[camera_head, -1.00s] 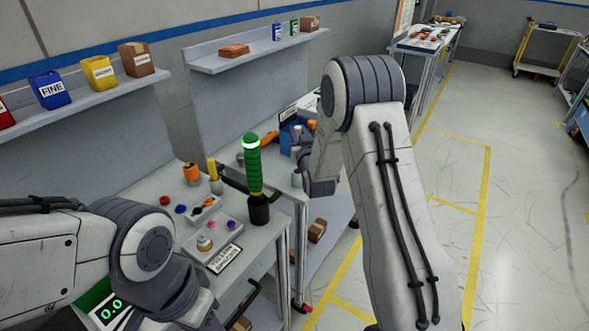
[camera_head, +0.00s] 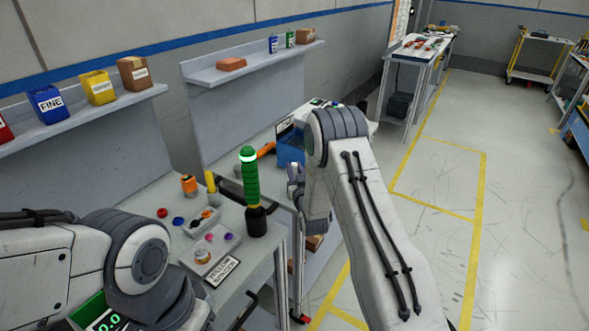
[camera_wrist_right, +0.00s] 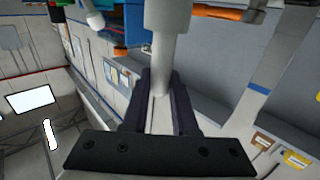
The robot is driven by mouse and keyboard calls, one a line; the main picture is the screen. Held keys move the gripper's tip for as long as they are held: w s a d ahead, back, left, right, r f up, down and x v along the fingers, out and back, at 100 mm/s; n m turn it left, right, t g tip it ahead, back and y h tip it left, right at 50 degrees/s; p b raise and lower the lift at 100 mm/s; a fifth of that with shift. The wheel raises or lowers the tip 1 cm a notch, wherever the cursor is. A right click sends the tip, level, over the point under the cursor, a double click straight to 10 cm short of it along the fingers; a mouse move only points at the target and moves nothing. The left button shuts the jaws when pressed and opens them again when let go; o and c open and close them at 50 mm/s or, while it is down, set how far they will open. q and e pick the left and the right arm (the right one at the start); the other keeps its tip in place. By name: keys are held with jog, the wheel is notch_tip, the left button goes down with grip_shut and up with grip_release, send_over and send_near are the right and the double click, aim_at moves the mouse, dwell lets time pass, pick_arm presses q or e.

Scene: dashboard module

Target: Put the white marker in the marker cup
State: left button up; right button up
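In the right wrist view, the fingers of my right gripper (camera_wrist_right: 161,80) are closed around a pale grey-white cylinder with a wider far end, which I take to be the white marker (camera_wrist_right: 167,35). It points away from the palm. In the head view my right arm reaches over the far bench, with the gripper mostly hidden behind the forearm and the marker not visible. I cannot pick out the marker cup for certain in either view. My left arm enters at the lower left of the head view, and its fingers are out of sight.
A blue container (camera_head: 289,152) stands beyond my right wrist. A green-banded post in a black base (camera_head: 252,190) stands on the near bench, beside a yellow upright item (camera_head: 210,182) and a button panel (camera_head: 211,255). Shelves line the wall. Open floor lies to the right.

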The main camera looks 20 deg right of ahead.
jog(key=o, duration=0.4)
jog(key=s, duration=0.4)
jog(key=s+a+b, duration=0.1)
jog(key=s, duration=0.3)
jog(key=s+b, duration=0.1)
jog(key=s, duration=0.3)
jog(key=shift+a+r, duration=0.1)
jog(key=shift+a, duration=0.15)
